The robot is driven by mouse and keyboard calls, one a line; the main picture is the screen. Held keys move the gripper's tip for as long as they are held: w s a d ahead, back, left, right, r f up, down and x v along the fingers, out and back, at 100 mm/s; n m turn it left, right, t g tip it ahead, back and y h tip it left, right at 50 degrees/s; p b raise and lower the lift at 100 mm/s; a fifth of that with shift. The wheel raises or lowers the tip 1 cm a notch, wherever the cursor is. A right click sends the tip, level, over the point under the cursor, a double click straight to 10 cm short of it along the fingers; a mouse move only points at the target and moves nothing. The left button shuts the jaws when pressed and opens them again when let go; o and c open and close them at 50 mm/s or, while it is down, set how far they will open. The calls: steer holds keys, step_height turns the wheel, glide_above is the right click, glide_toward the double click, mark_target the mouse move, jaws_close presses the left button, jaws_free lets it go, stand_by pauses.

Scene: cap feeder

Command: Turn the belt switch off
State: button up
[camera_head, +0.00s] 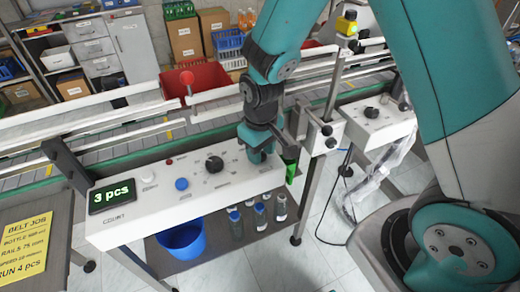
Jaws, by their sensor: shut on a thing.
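The white control panel (130,228) runs along the front of the conveyor. It carries a display (111,195) reading "3 pcs", a blue button (182,184), a small red light or button (169,161), a white button (148,176) and a black dial knob (214,164) with marks around it. My gripper (258,156) points down at the panel's right part, right of the dial knob. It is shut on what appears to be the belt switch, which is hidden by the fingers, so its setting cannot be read.
A bright green piece (291,173) is right beside my gripper. Bottles (260,216) and a blue bucket (183,240) are on the shelf below. Another panel (377,124) with a black knob is to the right. A yellow job sign (24,250) is at left.

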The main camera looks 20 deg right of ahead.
steer(key=shift+w+n, duration=0.1)
steer(key=shift+n, duration=0.7)
steer(key=o, duration=0.9)
steer(key=shift+r, duration=0.1)
step_height(320, 180, up, 17)
steer(key=b, duration=0.1)
steer(key=shift+r, duration=0.15)
